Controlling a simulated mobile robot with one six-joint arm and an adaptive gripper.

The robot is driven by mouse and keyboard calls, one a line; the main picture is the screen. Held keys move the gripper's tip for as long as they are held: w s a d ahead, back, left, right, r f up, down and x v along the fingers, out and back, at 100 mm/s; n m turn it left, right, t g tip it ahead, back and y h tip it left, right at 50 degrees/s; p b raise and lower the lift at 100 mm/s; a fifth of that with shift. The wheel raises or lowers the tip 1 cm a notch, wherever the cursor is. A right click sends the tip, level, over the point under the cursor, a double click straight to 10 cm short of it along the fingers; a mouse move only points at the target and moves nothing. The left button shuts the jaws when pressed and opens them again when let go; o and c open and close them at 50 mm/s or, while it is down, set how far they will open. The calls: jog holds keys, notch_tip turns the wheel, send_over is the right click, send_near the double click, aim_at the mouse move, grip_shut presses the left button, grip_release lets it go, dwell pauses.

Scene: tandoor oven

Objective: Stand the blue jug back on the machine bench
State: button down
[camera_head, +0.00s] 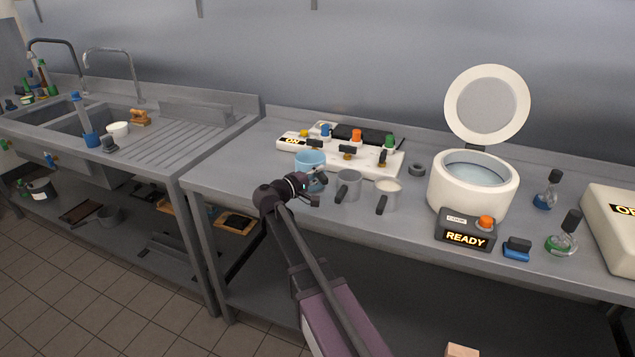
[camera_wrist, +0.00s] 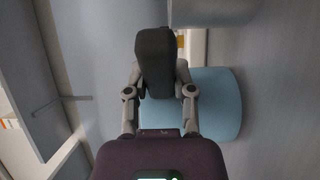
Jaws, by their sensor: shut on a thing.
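The blue jug (camera_head: 311,159) is at the left part of the machine bench (camera_head: 240,170), in front of the white control panel. It looks upright in the head view. My gripper (camera_head: 314,187) is at its near side, shut on its dark handle. In the wrist view the jug's pale blue body (camera_wrist: 218,105) lies behind the fingers, and my gripper (camera_wrist: 158,82) has a finger on each side of the dark handle (camera_wrist: 155,55). The jug's base is partly hidden by my gripper, and I cannot tell whether it touches the bench.
A grey jug (camera_head: 348,186) and a white-topped jug (camera_head: 388,194) stand close to the right. The white panel (camera_head: 365,163) with coloured knobs is behind. Further right are the open round machine (camera_head: 470,185), a READY box (camera_head: 465,230) and flasks. The sink (camera_head: 180,140) is left.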

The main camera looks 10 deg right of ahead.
jog(key=shift+f+b, duration=0.3)
jog(key=shift+f, duration=0.15)
jog(key=shift+c, duration=2.3)
grip_release()
jog(key=shift+r, duration=0.25)
jog(key=v, duration=1.2)
